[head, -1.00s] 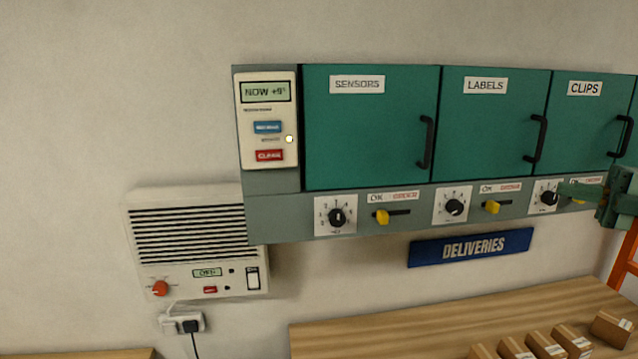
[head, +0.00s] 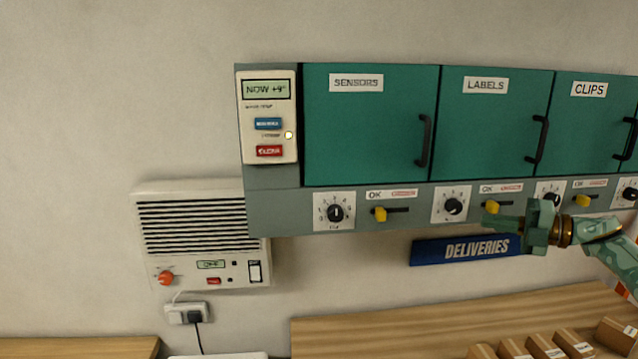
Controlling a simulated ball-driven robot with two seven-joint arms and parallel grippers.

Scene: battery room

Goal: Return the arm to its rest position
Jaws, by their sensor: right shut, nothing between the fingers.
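My right gripper (head: 503,222) is green and comes in from the right in the head view. It points left, and its fingers are shut with nothing between them. It is in front of the lower strip of the wall cabinet (head: 270,215), just below a yellow slider (head: 491,206) and above the right end of the blue DELIVERIES sign (head: 440,250). I cannot tell whether it touches either. My left gripper is not in view.
The cabinet has green doors labelled SENSORS (head: 370,130), LABELS (head: 480,130) and CLIPS (head: 590,125), all shut, with black handles. A wall heater (head: 195,215) hangs at left. Several cardboard boxes (head: 545,345) stand on the wooden table (head: 370,335) below.

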